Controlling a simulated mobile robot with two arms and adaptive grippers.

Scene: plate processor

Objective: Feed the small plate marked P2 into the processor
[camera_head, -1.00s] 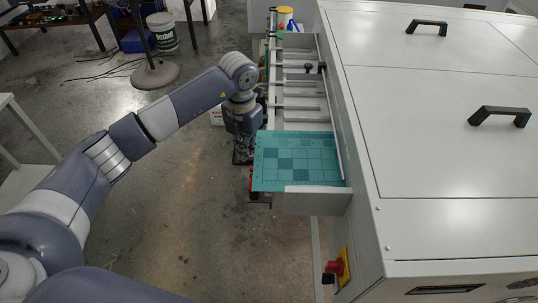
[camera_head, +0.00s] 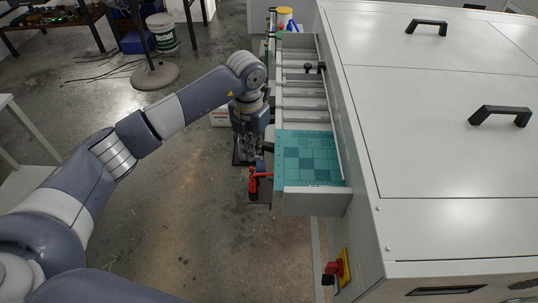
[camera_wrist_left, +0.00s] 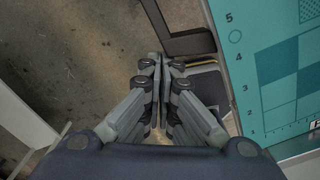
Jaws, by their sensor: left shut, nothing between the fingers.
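The teal checkered plate (camera_head: 309,159) lies in the near end of the processor's feed tray (camera_head: 312,203), beside the big white processor (camera_head: 440,130). I cannot read a P2 mark on it. In the left wrist view the plate (camera_wrist_left: 285,85) fills the right side, with numbers along its left edge. My left gripper (camera_head: 254,160) is just left of the tray, low beside its side wall and apart from the plate. In the left wrist view its fingers (camera_wrist_left: 160,62) are together with nothing between them. My right gripper is not in view.
A red clamp-like part (camera_head: 255,184) sticks out left of the tray. A red knob on a yellow box (camera_head: 337,268) is on the processor's near side. Open floor (camera_head: 210,220) lies to the left. A bucket (camera_head: 162,33) and a stand are farther back.

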